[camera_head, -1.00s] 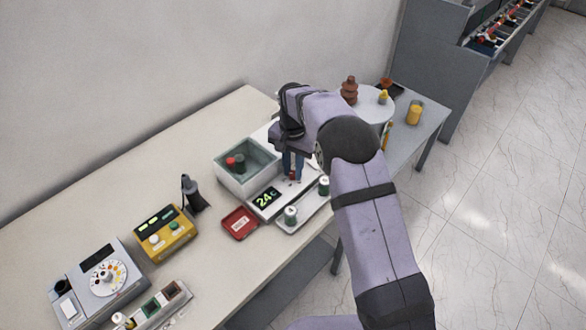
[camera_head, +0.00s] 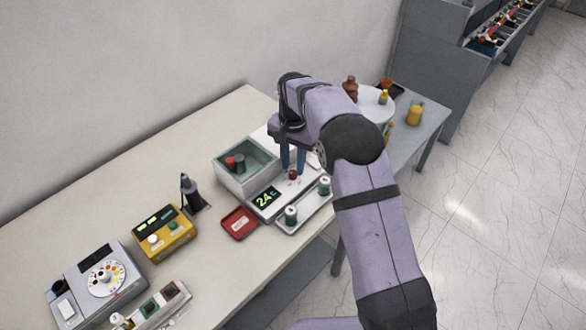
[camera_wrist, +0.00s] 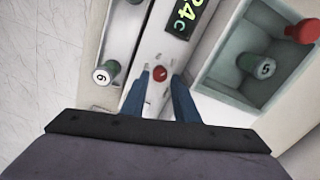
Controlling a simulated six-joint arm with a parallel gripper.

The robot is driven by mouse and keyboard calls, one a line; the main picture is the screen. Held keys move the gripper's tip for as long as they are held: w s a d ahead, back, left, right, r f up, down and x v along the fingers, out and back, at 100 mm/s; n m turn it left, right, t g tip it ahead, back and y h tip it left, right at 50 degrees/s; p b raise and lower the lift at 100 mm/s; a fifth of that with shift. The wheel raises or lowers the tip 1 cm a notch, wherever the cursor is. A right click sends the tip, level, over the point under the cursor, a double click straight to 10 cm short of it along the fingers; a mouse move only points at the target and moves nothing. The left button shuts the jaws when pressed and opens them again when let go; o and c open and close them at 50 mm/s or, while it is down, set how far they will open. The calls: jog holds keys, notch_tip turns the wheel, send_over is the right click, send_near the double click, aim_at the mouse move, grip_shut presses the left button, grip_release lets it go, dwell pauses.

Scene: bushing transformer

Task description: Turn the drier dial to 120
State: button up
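The drier is a white unit with a dark display (camera_head: 266,198) showing green "24" and "C"; the display also shows in part in the wrist view (camera_wrist: 183,16). Its small red dial (camera_head: 293,174) sits beside the display, with a dark mark on top in the wrist view (camera_wrist: 159,74). My gripper (camera_head: 293,168) has two blue fingers pointing down just above the dial. In the wrist view my gripper (camera_wrist: 160,78) is open. Its fingers are apart, one on each side of the dial in the picture, with nothing held between them.
An open grey-white bin (camera_head: 232,178) with red and green pieces adjoins the drier on the left. A tray (camera_head: 305,213) with green-and-white spools lies on the right. A red dish (camera_head: 239,223) and a yellow meter (camera_head: 165,236) are further left.

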aim_at(295, 174)
jog(key=shift+r+b, duration=0.6)
jog(key=shift+r, duration=1.95)
jog(key=shift+s+d+r, duration=0.1)
jog(key=shift+s+d, duration=0.15)
jog(key=shift+d, duration=0.05)
jog(key=s+d+f+n, duration=0.1)
jog(key=s+d, duration=0.3)
jog(key=s, duration=0.6)
jog(key=s+d+f+n, duration=0.2)
jog(key=s+d+n, duration=0.1)
jog(key=s, duration=0.7)
jog(key=s+d+f+n, duration=0.1)
jog(key=s+d+n, duration=0.1)
jog(key=s+d, duration=0.4)
jog(key=s, duration=0.4)
jog(key=shift+f, duration=0.2)
